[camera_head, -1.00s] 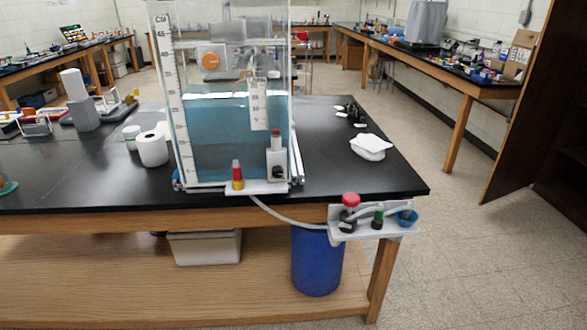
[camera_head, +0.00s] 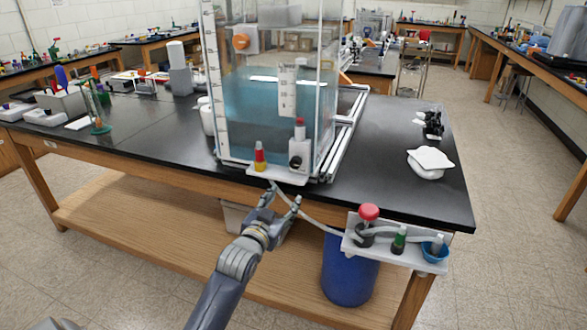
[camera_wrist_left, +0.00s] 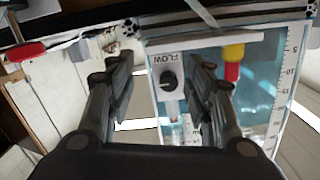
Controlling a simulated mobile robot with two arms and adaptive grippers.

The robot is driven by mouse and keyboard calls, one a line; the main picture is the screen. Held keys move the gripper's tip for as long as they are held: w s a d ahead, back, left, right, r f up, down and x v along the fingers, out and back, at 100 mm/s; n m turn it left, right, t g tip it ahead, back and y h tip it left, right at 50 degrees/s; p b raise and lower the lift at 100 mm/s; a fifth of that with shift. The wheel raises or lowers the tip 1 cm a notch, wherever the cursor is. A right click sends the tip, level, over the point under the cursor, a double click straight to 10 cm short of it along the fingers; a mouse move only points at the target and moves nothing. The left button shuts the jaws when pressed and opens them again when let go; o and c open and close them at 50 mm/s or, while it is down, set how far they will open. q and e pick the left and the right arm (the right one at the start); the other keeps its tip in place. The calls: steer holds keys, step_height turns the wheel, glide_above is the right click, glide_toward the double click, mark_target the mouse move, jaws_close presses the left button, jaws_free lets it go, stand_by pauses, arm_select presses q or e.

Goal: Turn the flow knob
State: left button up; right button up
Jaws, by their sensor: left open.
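The flow knob (camera_head: 296,162) is a small black knob on a white plate at the tank's front lower right. In the left wrist view the black knob (camera_wrist_left: 169,81) sits under the word FLOW and appears between my fingers. My left gripper (camera_head: 284,193) is open and empty, in front of and slightly below the plate in the head view. The fingers also show in the wrist view (camera_wrist_left: 163,68), apart on either side of the knob; I see no contact. The clear tank (camera_head: 222,120) holds blue water and stands at the black table's front edge. My right gripper is not in view.
A red-and-yellow fitting (camera_head: 260,157) stands left of the knob. A hose (camera_head: 315,218) runs to a shelf (camera_head: 395,252) with a red knob (camera_head: 369,212). A blue bin (camera_head: 347,275) stands below. White folded items (camera_head: 429,163) lie on the table (camera_head: 385,140) at right.

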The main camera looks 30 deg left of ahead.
arm_select(q)
steer(key=t, duration=0.1)
glide_toward(294, 165)
steer(key=s, duration=0.1)
steer(key=shift+y, duration=0.3)
steer(key=x, duration=0.5)
steer(key=p+x, duration=0.1)
steer(key=x, duration=0.2)
steer(key=shift+w+d+f, duration=0.1)
steer(key=shift+w+d, duration=0.1)
steer(key=shift+w, duration=0.1)
steer(key=shift+x, duration=1)
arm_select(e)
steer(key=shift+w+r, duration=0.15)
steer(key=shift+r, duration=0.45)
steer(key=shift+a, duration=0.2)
arm_select(q)
steer(key=c, duration=1.1)
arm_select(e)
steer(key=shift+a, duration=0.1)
